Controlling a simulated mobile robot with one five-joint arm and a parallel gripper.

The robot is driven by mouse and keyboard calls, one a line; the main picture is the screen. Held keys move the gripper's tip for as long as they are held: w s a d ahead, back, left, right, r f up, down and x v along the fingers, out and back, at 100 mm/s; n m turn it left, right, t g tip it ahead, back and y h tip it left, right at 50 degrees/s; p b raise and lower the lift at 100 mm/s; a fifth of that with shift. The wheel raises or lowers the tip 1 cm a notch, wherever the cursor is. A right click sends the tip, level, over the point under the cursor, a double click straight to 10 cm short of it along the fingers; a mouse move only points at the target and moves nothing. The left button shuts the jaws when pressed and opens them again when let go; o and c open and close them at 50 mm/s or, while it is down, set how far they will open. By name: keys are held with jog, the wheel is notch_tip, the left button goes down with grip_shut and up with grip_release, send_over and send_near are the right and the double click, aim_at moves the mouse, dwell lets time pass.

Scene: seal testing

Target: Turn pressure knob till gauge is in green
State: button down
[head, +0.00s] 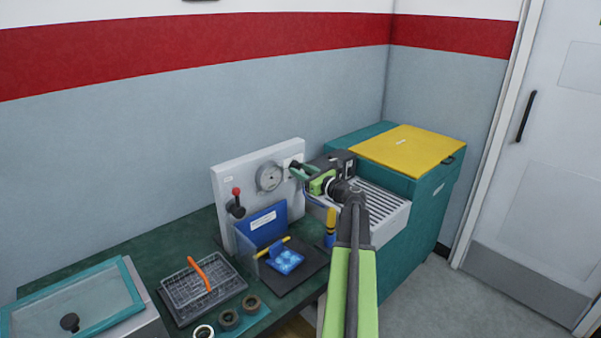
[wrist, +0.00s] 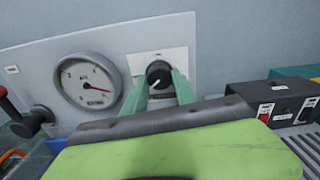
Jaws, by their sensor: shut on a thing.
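The black pressure knob (wrist: 158,73) with a white pointer line sits on a pale plate on the upright panel (wrist: 205,45). The line points to the lower left. My gripper (wrist: 160,82) has its green fingers on either side of the knob, shut on it. In the head view my gripper (head: 297,169) reaches the panel just right of the gauge and hides most of the knob. The round gauge (wrist: 88,83) is left of the knob, with its red needle pointing right and slightly down. I cannot make out a green band. The gauge also shows in the head view (head: 269,177).
A red-tipped lever (head: 236,202) is on the panel's left. A black switch box (wrist: 285,105) is right of the panel.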

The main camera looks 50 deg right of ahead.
jog(key=n, duration=0.5)
jog(key=shift+w+r, duration=0.1)
jog(key=n, duration=0.4)
jog(key=shift+n, duration=0.3)
jog(key=n, duration=0.4)
jog(key=shift+d+r+n, duration=0.1)
jog(key=shift+n, duration=0.2)
jog(key=n, duration=0.4)
jog(key=shift+n, duration=0.3)
jog(key=n, duration=1.1)
jog(key=shift+n, duration=2.1)
